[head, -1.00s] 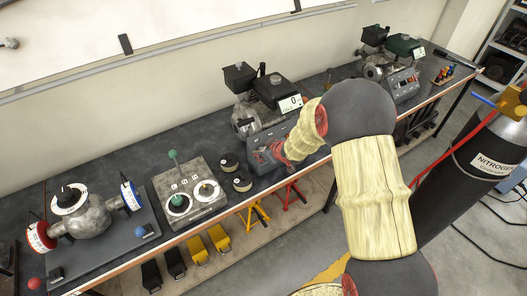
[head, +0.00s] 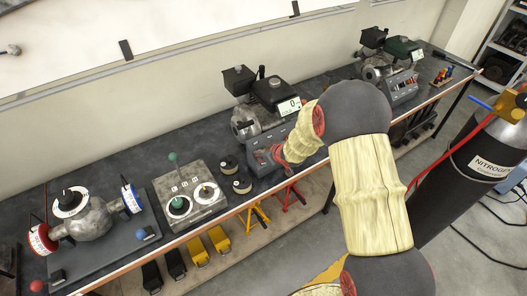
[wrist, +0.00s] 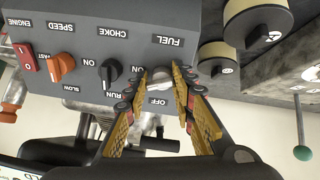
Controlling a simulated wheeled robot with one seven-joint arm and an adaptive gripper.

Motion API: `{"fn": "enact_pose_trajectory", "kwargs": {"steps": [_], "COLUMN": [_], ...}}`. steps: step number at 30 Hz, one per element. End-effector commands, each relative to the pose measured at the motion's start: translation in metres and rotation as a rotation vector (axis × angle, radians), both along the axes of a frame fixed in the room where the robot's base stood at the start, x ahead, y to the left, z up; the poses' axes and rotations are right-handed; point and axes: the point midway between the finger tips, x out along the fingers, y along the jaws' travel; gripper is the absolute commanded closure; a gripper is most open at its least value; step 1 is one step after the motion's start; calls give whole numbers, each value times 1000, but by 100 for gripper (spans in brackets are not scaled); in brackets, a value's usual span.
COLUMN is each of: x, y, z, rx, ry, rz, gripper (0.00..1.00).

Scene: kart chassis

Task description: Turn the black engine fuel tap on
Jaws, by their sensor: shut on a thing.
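The black engine (head: 272,92) with a black tank stands on the bench in the head view, its grey control panel (head: 262,156) facing front. The panel fills the wrist view upside down (wrist: 120,18). The fuel tap (wrist: 161,76), a pale grey knob under the FUEL label, sits between the fingers of my gripper (wrist: 163,84). The gripper is shut on it. ON is printed left of the tap and OFF beside it in the wrist view. The fingers partly cover the tap, so its exact angle is unclear.
A black choke knob (wrist: 110,70), an orange speed knob (wrist: 63,66) and a red engine switch (wrist: 25,57) share the panel. Two round canisters (wrist: 257,20) stand beside it. A second engine with a green tank (head: 402,47) stands farther right. A nitrogen cylinder (head: 478,145) stands on the floor.

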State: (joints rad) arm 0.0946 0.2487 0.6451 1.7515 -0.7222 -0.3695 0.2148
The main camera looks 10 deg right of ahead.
Motion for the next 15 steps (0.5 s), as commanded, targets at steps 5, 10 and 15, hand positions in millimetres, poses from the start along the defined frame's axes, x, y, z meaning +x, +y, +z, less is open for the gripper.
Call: {"fn": "enact_pose_trajectory", "kwargs": {"steps": [5, 10, 15], "x": [-4, -4, -4], "y": [4, 5, 5], "z": [1, 2, 0], "rx": [87, 172, 240], "ry": [38, 66, 88], "rz": [-83, -174, -246], "gripper": [100, 100, 100]}}
